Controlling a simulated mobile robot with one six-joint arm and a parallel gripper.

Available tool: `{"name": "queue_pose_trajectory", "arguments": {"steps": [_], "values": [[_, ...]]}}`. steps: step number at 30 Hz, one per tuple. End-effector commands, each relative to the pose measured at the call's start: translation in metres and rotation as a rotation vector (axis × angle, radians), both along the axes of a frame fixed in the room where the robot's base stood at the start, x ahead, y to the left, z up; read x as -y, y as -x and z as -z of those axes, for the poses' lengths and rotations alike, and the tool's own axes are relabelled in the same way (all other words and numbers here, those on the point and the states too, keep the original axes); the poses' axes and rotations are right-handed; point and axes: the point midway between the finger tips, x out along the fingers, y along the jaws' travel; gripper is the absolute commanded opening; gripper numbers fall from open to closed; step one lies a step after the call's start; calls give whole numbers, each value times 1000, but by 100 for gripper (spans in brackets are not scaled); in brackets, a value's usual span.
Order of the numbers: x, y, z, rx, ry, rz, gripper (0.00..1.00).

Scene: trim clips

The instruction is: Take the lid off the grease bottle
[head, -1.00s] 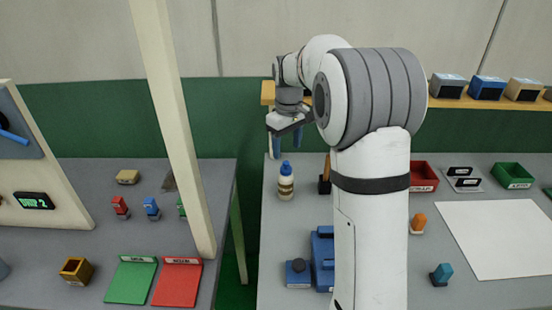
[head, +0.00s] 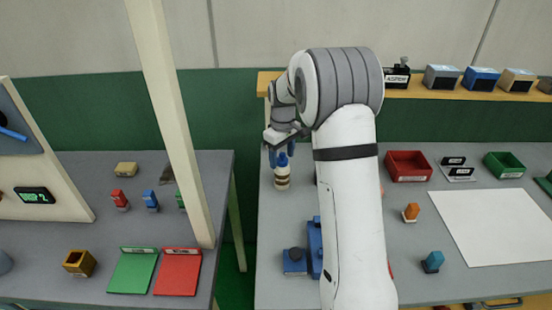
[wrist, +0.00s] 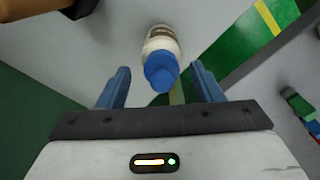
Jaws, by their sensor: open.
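The grease bottle (head: 282,178) is white with a brown band and stands upright near the left edge of the right-hand table. Its blue lid (head: 282,159) is on top. In the wrist view the lid (wrist: 161,70) hides part of the bottle (wrist: 161,40) behind it. My gripper (head: 279,155) has blue fingers and is just above and around the lid's height in the head view. In the wrist view my gripper (wrist: 160,85) is open, with one finger on each side of the lid and gaps between. It holds nothing.
A red bin (head: 408,166) and a white sheet (head: 495,228) lie to the right. A cream post (head: 172,120) rises to the left, by the gap between the tables. A shelf (head: 470,93) with several boxes runs behind.

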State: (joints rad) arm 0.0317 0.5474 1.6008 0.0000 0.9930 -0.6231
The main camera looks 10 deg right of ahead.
Motion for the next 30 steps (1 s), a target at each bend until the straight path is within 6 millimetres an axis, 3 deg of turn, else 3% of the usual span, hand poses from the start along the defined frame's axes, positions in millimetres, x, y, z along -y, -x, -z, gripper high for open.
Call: {"name": "queue_pose_trajectory", "arguments": {"steps": [3,20,30], "values": [[0,0,0,0,0,0,60],[1,0,0,0,0,2,14],[1,0,-8,1,0,2,12]]}}
